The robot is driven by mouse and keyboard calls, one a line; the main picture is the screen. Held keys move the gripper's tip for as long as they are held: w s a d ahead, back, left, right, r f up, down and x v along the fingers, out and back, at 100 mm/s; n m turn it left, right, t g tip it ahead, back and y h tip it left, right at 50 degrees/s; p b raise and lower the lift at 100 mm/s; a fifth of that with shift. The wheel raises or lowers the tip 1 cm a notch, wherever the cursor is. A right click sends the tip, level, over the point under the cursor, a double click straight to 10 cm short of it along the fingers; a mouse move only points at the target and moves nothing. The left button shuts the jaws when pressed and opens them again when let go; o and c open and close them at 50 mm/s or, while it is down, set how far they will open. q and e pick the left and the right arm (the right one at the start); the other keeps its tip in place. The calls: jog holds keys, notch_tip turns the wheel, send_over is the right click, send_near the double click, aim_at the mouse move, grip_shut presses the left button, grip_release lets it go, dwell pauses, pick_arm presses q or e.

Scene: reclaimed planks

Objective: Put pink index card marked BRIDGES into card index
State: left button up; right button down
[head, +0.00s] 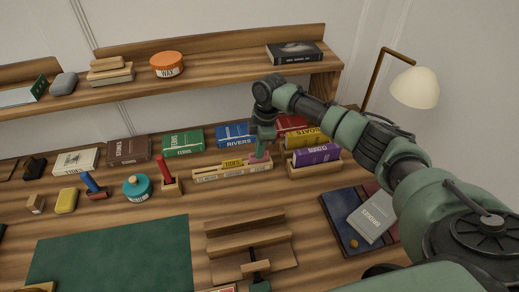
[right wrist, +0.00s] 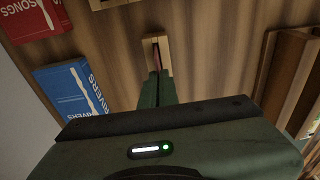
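The card index (head: 235,177) is a long, low wooden tray on the bench, with a yellow card marked TIDES (head: 232,162) standing in it. My right gripper (head: 261,152) points down over its right end. It is shut on a pink card (head: 259,160), which is mostly hidden by the fingers and the tray. In the right wrist view the fingers (right wrist: 155,85) reach to a small wooden frame with a narrow pinkish edge (right wrist: 156,58) inside. The card's lettering cannot be read. How deep the card sits cannot be told. My left gripper is not in view.
Books stand behind the tray, including blue RIVERS (head: 236,135). A wooden box with a purple book (head: 316,154) is close on the right. A red-handled stamp (head: 165,172) stands left. A grey BRIDGES book (head: 372,215) lies at right. A green mat (head: 110,255) lies clear in front.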

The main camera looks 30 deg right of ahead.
jog(key=shift+f, duration=0.8)
jog(key=c, duration=2.1)
grip_release()
jog(key=o, duration=0.5)
